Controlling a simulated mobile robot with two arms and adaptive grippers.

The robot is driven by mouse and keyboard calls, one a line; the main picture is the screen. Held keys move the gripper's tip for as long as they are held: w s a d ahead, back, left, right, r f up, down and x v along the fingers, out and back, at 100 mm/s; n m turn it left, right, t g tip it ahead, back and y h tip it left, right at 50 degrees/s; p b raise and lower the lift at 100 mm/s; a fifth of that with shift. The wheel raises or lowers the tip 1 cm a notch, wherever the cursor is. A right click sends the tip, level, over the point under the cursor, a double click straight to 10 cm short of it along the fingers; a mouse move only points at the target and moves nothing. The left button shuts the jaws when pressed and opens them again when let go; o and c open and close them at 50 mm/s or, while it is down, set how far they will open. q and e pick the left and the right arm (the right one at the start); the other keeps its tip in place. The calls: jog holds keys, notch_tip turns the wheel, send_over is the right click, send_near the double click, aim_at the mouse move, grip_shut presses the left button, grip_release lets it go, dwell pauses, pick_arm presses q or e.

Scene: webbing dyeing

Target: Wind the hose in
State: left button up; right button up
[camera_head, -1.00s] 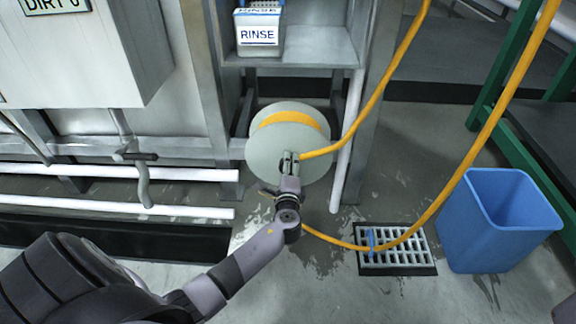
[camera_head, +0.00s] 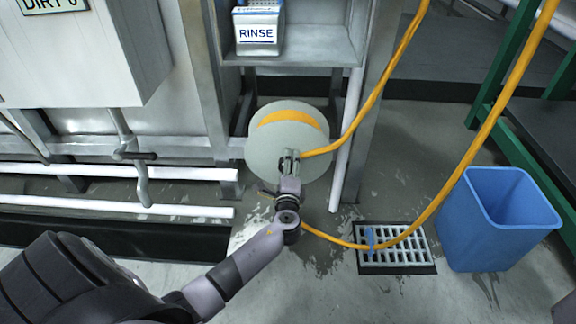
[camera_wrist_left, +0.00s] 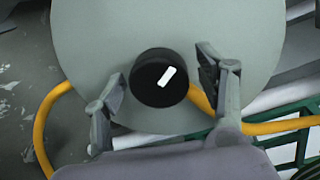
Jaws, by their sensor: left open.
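The hose reel (camera_head: 262,155) is a pale grey-green disc under the steel shelf, with an orange patch of hose at its top. The orange hose (camera_head: 500,95) hangs in from above, loops low over the floor grate and runs back behind my left arm. My left gripper (camera_head: 290,154) is in front of the reel face. In the left wrist view, the open gripper (camera_wrist_left: 160,76) has its fingers on either side of a round black knob (camera_wrist_left: 150,90) with a white mark, in front of the disc (camera_wrist_left: 110,35). I cannot tell whether they touch it. My right gripper is not in view.
A blue bin (camera_head: 480,245) stands at the right beside the floor grate (camera_head: 395,262), which has a small blue piece on it. A green frame (camera_head: 545,165) is at the far right. A white RINSE container (camera_head: 258,48) sits on the shelf. White pipes (camera_head: 110,206) run low at the left.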

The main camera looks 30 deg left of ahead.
pick_arm(q)
jog(key=f+v, duration=0.1)
jog(key=v, duration=1)
jog(key=shift+s+r, duration=0.2)
jog(key=shift+r, duration=0.25)
jog(key=shift+d, duration=0.1)
